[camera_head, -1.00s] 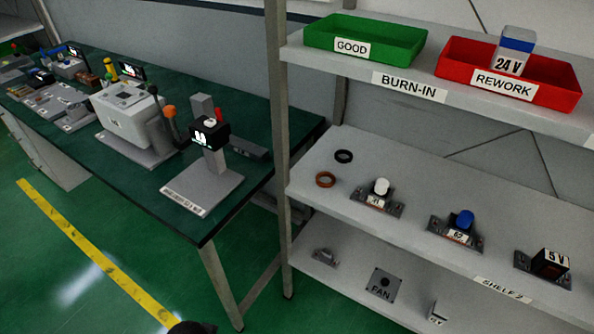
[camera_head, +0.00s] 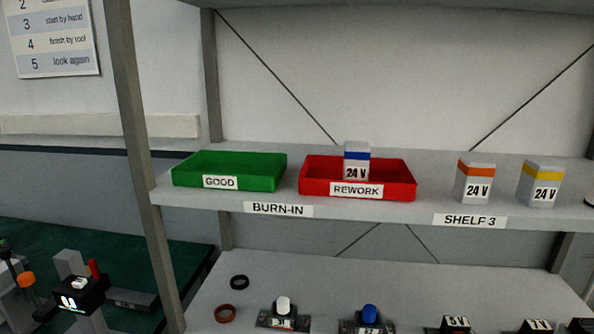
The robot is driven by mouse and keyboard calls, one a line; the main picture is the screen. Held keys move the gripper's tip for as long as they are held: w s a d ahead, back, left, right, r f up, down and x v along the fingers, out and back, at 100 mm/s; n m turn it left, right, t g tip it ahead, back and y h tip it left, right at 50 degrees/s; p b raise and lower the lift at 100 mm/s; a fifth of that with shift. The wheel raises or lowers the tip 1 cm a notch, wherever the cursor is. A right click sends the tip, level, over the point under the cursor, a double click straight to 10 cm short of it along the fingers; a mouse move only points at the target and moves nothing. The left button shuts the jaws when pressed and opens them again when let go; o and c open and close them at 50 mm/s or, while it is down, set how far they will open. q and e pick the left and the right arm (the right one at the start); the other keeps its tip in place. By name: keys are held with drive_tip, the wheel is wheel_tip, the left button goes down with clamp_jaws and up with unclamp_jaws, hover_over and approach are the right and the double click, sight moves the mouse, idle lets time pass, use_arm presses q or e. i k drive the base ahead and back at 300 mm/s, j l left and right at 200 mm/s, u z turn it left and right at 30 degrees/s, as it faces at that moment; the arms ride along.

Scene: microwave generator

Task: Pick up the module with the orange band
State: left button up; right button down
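The module with the orange band (camera_head: 475,179) stands upright on the upper shelf, to the right of the red tray. It is a white block marked 24 V. A similar module with a yellow band (camera_head: 541,183) stands close to its right, with a small gap between them. A module with a blue band (camera_head: 356,162) stands in the red REWORK tray (camera_head: 310,180). Neither of my grippers shows in the head view.
A green GOOD tray (camera_head: 230,174) sits left of the red tray. A shelf post (camera_head: 143,160) rises at the left. The lower shelf (camera_head: 300,272) holds two rings and several small units. A green bench (camera_head: 180,248) is at the lower left. Shelf space between the red tray and the orange-banded module is clear.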

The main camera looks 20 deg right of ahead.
sight(474, 176)
drive_tip(key=z, duration=1.65)
